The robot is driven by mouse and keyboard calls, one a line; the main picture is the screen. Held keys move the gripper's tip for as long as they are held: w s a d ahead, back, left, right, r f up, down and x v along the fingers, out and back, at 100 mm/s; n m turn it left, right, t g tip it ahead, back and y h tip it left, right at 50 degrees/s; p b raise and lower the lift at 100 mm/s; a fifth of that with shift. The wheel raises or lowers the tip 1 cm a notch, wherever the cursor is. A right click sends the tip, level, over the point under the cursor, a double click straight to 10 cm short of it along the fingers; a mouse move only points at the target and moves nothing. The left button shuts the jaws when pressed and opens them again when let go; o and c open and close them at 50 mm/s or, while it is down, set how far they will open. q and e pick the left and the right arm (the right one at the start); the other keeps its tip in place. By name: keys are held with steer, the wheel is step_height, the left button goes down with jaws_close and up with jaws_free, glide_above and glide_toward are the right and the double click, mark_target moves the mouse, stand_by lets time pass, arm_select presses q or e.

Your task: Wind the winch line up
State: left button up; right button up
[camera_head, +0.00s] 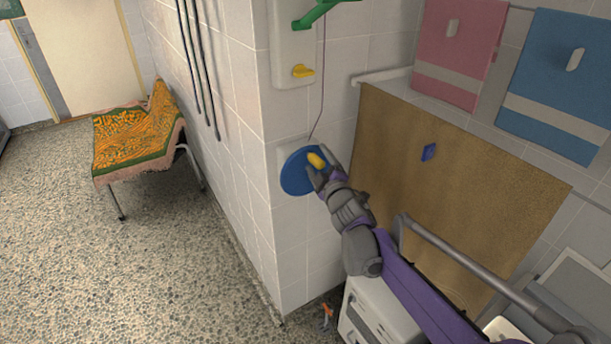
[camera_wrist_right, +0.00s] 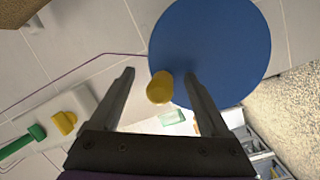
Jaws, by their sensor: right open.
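The winch is a blue disc (camera_head: 297,173) on the tiled wall with a yellow knob (camera_head: 317,160) near its rim. A thin purple line (camera_head: 322,85) runs from the disc up to a green arm (camera_head: 318,12) above. My right gripper (camera_head: 322,174) is at the disc, by the knob. In the right wrist view the blue disc (camera_wrist_right: 215,45) fills the upper right, and the yellow knob (camera_wrist_right: 160,88) stands between the open fingers of the gripper (camera_wrist_right: 160,85), nearer the left part of the disc. My left gripper is not in view.
A white wall box (camera_head: 292,50) with a yellow lever (camera_head: 303,71) sits above the winch. Right of it are a brown board (camera_head: 400,130), pink (camera_head: 458,45) and blue (camera_head: 560,75) towels and a grey rail (camera_head: 470,265). A draped bench (camera_head: 135,140) stands left; the floor there is clear.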

steer(key=d+b+v, duration=0.1)
steer(key=b+v, duration=0.1)
steer(key=v, duration=0.6)
steer(key=shift+w+d, duration=0.35)
steer(key=shift+w, duration=0.05)
steer(key=s+d+f+m+g+h+p, duration=0.2)
steer(key=s+d+m+h, duration=0.2)
steer(key=s+d+m, duration=0.35)
steer(key=s+d+f+m+g+h+p, duration=0.2)
steer(key=s+d+m+g+h, duration=0.15)
steer(key=s+d, duration=0.55)
steer(key=s+f+m+g, duration=0.1)
steer(key=s+f+g, duration=0.1)
steer(key=s, duration=0.5)
steer(key=s+a+f+m+g+p, duration=0.1)
steer(key=s+f+m, duration=0.1)
steer(key=s+f, duration=0.2)
steer(key=s+f+m+g+p, duration=0.1)
steer(key=s+f, duration=0.3)
steer(key=s, duration=0.6)
steer(key=shift+a+m+g+y, duration=0.2)
steer(key=shift+m+g+y, duration=0.15)
steer(key=shift+m+g, duration=0.45)
